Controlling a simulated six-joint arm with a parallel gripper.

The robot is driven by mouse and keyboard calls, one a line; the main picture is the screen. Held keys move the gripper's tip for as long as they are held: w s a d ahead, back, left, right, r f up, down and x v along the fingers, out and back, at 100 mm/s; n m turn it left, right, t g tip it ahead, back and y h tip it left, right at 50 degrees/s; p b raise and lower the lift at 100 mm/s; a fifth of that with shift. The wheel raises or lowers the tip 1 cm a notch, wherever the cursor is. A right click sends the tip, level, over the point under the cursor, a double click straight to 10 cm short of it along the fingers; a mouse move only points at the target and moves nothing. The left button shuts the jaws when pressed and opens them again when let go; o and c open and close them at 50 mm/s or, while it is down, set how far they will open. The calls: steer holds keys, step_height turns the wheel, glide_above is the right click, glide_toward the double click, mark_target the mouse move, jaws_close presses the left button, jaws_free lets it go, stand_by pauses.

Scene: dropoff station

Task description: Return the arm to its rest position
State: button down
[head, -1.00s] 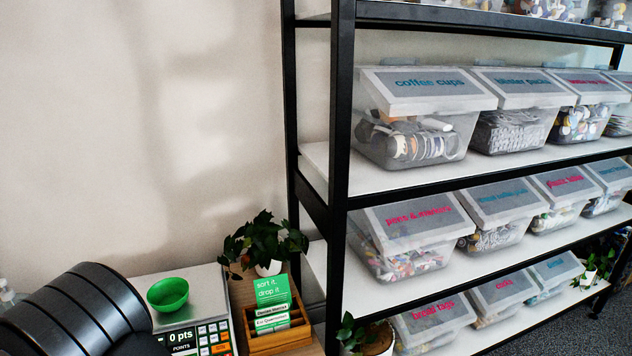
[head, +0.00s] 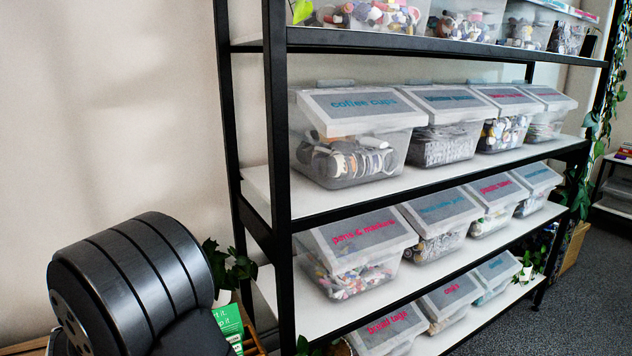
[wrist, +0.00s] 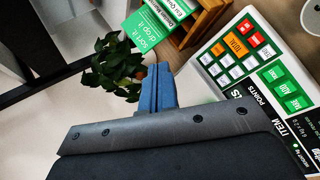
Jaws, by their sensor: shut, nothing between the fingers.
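My gripper (wrist: 158,90) shows in the wrist view as two blue fingers pressed together with nothing between them. They extend from a dark grey wrist plate (wrist: 150,130). Behind the fingertips is a potted plant with dark leaves (wrist: 112,68), apart from the fingers as far as I can tell. In the head view a dark ribbed part of my arm (head: 135,280) fills the lower left, and my gripper does not show there.
A black-framed shelf (head: 278,130) holds several lidded clear bins (head: 360,160). A green sign (head: 228,322) stands behind my arm; the wrist view also shows the sign (wrist: 146,28), a wooden box (wrist: 200,22) and a button panel (wrist: 237,50). Carpet (head: 590,300) lies open at right.

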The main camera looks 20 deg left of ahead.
steer(key=w+d+r+m+g, duration=0.1)
steer(key=w+d+r+m, duration=0.3)
steer(key=d, duration=0.3)
steer(key=w+d+r+m, duration=0.1)
steer(key=w+d+r, duration=0.3)
steer(key=w+d, duration=0.25)
steer(key=w+d+r+m+g, duration=0.1)
steer(key=w+d+r+m, duration=0.3)
steer(key=d, duration=0.3)
steer(key=w+d+r+m+t, duration=0.1)
steer(key=d+r+m, duration=0.3)
steer(key=d, duration=0.8)
steer(key=w+d+r+m+t+h, duration=0.1)
steer(key=d+r+m, duration=0.4)
steer(key=d, duration=0.8)
steer(key=w+d+r+m+t, duration=0.3)
steer(key=w+d+r+m, duration=0.1)
steer(key=d, duration=0.8)
step_height(320, 180, up, 2)
steer(key=shift+w+d+r+h, duration=0.2)
steer(key=shift+w+r+h, duration=0.1)
steer(key=shift+w, duration=0.15)
steer(key=shift+f, duration=0.1)
